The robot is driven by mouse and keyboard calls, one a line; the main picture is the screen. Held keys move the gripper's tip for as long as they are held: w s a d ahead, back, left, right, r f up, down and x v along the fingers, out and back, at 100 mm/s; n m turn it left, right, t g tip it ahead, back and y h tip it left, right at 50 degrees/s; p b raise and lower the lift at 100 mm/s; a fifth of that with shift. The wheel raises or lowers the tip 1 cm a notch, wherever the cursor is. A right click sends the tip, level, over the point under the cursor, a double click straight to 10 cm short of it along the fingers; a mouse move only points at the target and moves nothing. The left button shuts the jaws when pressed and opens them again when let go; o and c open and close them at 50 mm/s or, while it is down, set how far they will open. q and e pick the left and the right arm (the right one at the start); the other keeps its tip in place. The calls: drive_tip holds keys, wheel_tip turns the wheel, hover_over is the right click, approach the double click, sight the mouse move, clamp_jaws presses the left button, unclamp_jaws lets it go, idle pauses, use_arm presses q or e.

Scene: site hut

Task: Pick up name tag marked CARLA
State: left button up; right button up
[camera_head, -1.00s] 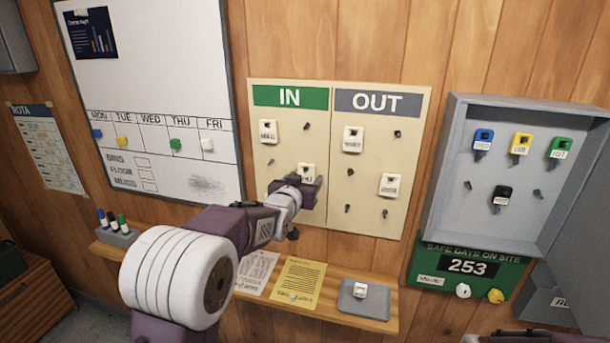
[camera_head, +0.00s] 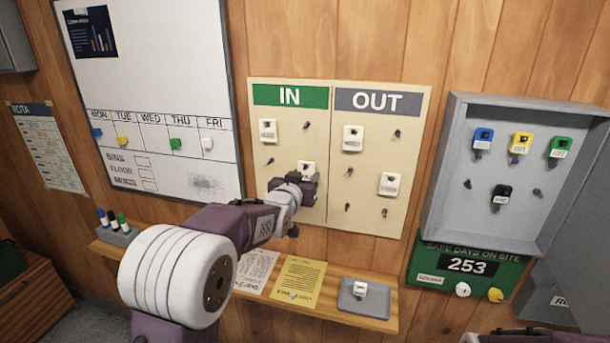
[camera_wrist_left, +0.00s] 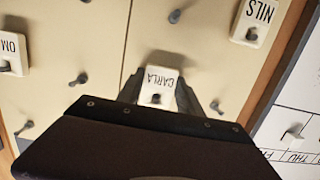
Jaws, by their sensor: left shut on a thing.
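The white name tag marked CARLA (camera_wrist_left: 158,84) shows upside down in the left wrist view, in front of the cream board. My left gripper (camera_wrist_left: 165,97) is shut on it, with one dark finger at each side of the tag. In the head view the tag (camera_head: 307,167) shows just above my left gripper (camera_head: 305,183), on the IN side of the board. The gripper hides its lower part, and I cannot tell whether the tag is on its peg.
The IN/OUT board (camera_head: 335,215) holds other white tags, including NILS (camera_wrist_left: 254,22) on the IN side, and several bare pegs. Below are a wooden shelf (camera_head: 330,306) and a small grey tray (camera_head: 375,304). An open key cabinet (camera_head: 440,190) is at the right.

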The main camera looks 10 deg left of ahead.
use_arm(q)
drive_tip(key=shift+r, duration=0.1)
drive_tip(key=shift+s+b, duration=0.4)
drive_tip(key=shift+s, duration=0.1)
drive_tip(key=s+b, duration=0.3)
drive_tip(key=s, duration=0.3)
drive_tip(key=shift+a, duration=0.15)
idle(0.3)
